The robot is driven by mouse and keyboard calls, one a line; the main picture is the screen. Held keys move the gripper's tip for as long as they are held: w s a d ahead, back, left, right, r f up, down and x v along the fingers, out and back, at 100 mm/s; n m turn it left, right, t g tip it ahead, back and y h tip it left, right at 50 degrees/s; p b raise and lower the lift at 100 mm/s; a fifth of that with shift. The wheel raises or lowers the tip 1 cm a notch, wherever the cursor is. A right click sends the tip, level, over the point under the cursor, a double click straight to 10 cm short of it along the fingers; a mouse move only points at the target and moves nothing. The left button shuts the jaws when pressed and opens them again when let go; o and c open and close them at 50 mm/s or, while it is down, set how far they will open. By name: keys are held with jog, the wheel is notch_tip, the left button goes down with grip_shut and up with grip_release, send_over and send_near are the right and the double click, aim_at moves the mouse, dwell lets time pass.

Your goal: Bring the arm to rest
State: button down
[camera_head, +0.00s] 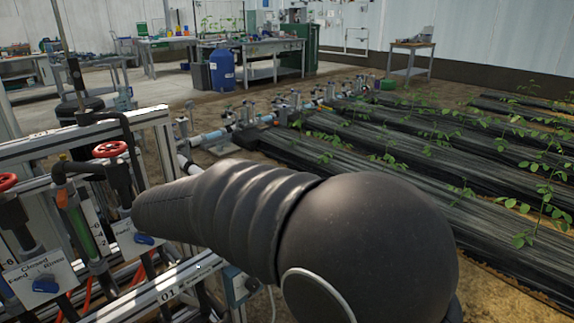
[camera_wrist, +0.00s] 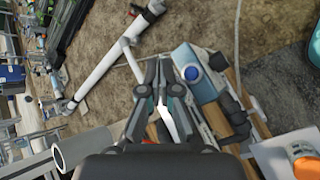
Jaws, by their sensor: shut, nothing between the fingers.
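My dark arm crosses the middle of the head view, reaching left toward the skid frame (camera_head: 135,120). My gripper is hidden in that view. In the wrist view my gripper (camera_wrist: 160,72) is at the centre, with its fingers close together and nothing held. Beyond the fingers are brown ground, a white pipe (camera_wrist: 112,68) and a light-blue part with a blue knob (camera_wrist: 191,73). I cannot tell how far the fingers are from these parts.
The skid carries red handwheels (camera_head: 109,149), blue knobs (camera_head: 45,285) and labelled plates on the left. Plant rows under black film (camera_head: 400,190) lie to the right. A blue drum (camera_head: 222,71) and workbenches stand at the back.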

jog(key=s+f+m+g+y, duration=0.1)
jog(key=s+f+m+g, duration=0.1)
jog(key=s+f, duration=0.3)
jog(key=s+d+r+m+y, duration=0.1)
jog(key=s+d+m, duration=0.4)
jog(key=d, duration=0.5)
jog(key=s+d+r+m+y, duration=0.1)
jog(key=s+d+r+m, duration=0.3)
jog(key=d+m, duration=0.3)
jog(key=s+d+r+m+y, duration=0.2)
jog(key=s+d+m, duration=0.3)
jog(key=d, duration=1)
jog(key=shift+s+r+m, duration=0.4)
jog(key=shift+s, duration=0.7)
